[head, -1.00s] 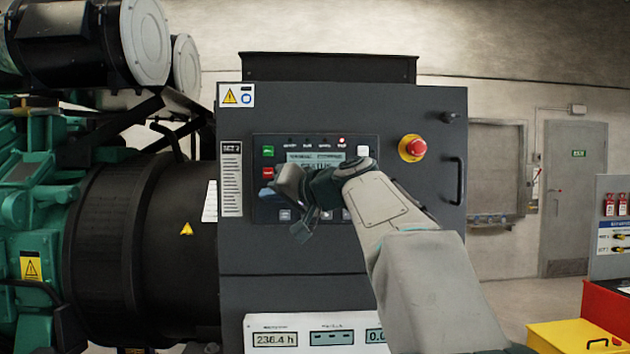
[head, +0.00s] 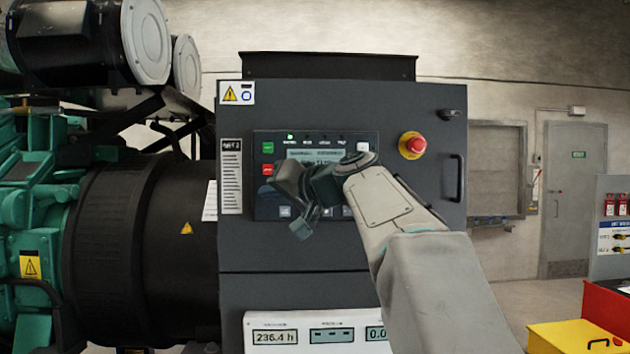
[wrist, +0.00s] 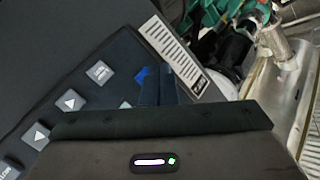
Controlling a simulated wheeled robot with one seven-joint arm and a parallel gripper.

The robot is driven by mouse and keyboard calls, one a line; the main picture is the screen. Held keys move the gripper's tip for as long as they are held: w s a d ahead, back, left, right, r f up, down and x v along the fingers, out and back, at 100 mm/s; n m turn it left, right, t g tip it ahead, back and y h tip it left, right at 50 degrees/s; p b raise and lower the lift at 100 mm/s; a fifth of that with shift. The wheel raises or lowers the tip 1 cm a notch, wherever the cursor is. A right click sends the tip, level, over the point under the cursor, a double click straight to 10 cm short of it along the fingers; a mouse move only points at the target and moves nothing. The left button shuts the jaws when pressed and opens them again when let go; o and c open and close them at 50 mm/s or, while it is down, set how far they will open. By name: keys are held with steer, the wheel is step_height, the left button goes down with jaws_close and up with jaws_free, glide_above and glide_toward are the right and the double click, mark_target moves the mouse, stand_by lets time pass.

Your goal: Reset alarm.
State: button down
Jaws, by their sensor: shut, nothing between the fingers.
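The dark grey genset cabinet (head: 340,240) carries a control panel (head: 370,138) with a display (head: 312,153), a green button (head: 267,148), a red button (head: 267,170) and grey buttons. A green lamp (head: 290,137) is lit above the display; no red lamp shows lit in that row. My gripper (head: 277,184) is at the panel's left side and hides part of it. In the wrist view my shut, empty fingers (wrist: 163,78) are beside a blue button (wrist: 142,76) and partly cover it. I cannot tell whether they touch it.
A red emergency stop (head: 414,145) on a yellow ring and a black handle (head: 457,178) are on the cabinet's right. The black and green genset (head: 140,250) stands close on the left. A yellow box (head: 575,336) is at the lower right.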

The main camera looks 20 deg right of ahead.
steer(key=s+b, duration=0.1)
steer(key=s, duration=0.1)
steer(key=s+a+b, duration=0.1)
steer(key=s+b, duration=0.1)
steer(key=s, duration=0.1)
steer(key=shift+s+a, duration=0.3)
steer(key=shift+a, duration=0.1)
stand_by(0.8)
steer(key=s+f+g+h, duration=0.2)
steer(key=s+f+g, duration=0.2)
steer(key=s+f, duration=0.4)
steer(key=s+f+n+g+h, duration=0.1)
steer(key=s+f+g+h, duration=0.2)
steer(key=f, duration=2)
steer(key=s+f+n+g+h, duration=0.1)
steer(key=s+f+g, duration=0.3)
steer(key=s+f, duration=0.9)
step_height(320, 180, down, 3)
steer(key=shift+s+a+r+g+h, duration=0.2)
steer(key=shift+s+g+h, duration=0.1)
steer(key=shift+h, duration=0.4)
